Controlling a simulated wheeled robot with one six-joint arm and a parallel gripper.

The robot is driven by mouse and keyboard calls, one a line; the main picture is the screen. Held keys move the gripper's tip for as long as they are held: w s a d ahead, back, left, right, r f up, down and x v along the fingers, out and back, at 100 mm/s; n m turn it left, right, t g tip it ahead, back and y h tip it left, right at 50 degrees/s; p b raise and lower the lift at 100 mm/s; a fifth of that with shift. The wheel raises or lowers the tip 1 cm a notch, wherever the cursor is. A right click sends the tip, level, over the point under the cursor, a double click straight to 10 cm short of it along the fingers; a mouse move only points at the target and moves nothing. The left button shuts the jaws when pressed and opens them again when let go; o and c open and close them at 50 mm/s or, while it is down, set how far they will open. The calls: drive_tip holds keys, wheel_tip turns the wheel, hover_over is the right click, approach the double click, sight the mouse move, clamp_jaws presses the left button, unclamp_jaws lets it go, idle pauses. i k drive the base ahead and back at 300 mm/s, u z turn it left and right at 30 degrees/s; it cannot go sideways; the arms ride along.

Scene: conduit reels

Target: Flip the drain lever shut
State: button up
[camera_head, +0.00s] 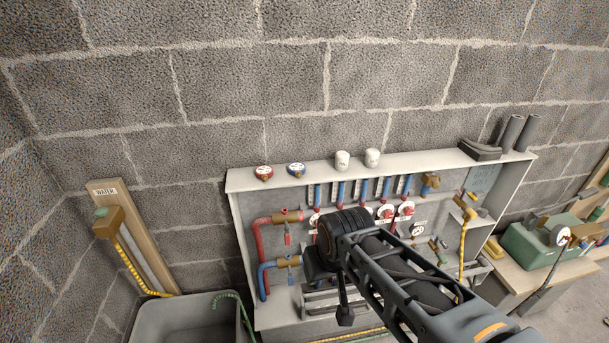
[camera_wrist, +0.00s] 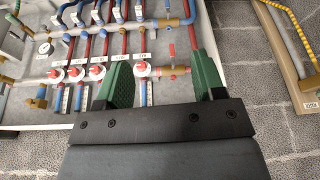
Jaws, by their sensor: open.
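My gripper (camera_wrist: 163,80) is open and empty, its green fingers apart, in front of the pipe cabinet (camera_head: 245,225). In the head view my arm covers the cabinet's middle. Between the fingers the wrist view shows a red lever (camera_wrist: 172,50) on the brass valve of the red pipe; it also shows in the head view (camera_head: 287,238), hanging down. A similar blue lever (camera_head: 289,268) sits below it. A brass valve (camera_head: 468,208) with a yellow hose is at the cabinet's right. I cannot tell from any label which lever is the drain lever.
Several red knobs (camera_wrist: 97,71) line the manifold near my fingers. A grey tub (camera_head: 185,318) stands at the lower left, beside the WATER board (camera_head: 105,190). Two gauges and two white cups stand on the cabinet's top. A bench with a green box (camera_head: 540,243) is at the right.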

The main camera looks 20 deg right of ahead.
sight(443, 242)
drive_tip(key=k, duration=0.4)
drive_tip(key=z, duration=0.8)
drive_tip(key=i, duration=0.45)
drive_tip(key=u, duration=0.05)
drive_tip(key=k, duration=1.2)
drive_tip(key=z, duration=0.75)
drive_tip(key=i, duration=1.45)
drive_tip(key=u, duration=0.25)
